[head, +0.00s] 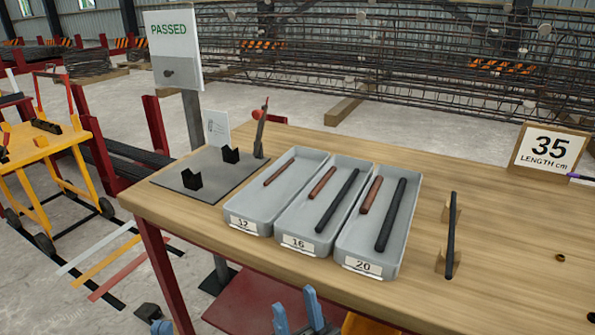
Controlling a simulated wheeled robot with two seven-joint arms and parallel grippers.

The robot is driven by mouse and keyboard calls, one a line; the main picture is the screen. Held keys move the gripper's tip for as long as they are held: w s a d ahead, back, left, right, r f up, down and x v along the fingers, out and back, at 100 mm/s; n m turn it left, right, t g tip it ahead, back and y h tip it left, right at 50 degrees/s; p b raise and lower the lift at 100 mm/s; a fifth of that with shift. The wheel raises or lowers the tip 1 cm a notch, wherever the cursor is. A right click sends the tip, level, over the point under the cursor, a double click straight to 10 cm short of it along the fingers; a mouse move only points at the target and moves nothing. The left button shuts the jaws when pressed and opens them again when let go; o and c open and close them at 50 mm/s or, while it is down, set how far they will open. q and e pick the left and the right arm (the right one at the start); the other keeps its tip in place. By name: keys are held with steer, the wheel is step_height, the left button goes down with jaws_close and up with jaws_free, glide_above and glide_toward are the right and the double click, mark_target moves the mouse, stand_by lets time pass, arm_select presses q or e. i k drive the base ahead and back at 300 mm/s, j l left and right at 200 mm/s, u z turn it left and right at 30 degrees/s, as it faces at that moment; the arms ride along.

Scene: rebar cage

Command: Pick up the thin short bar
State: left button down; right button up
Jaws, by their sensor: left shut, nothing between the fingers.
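The thin short bar (279,173) is rust-brown and lies in the grey tray marked 12 (246,205), the leftmost of three trays on the wooden table. It is alone there. My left gripper (158,324) shows only in small part at the bottom left edge, below the table and well away from the bar; it is shut and empty. My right gripper (298,309) shows two blue fingers at the bottom edge, in front of the table. They stand apart with nothing between them.
Trays 16 (297,243) and 20 (361,266) each hold a short brown bar and a longer dark bar. A dark bar (451,235) rests on wooden supports at right. A grey plate (190,179) with black blocks stands left of the trays. A "35" sign (550,149) stands behind.

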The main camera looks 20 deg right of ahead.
mark_target(449, 267)
steer(key=z, duration=1.4)
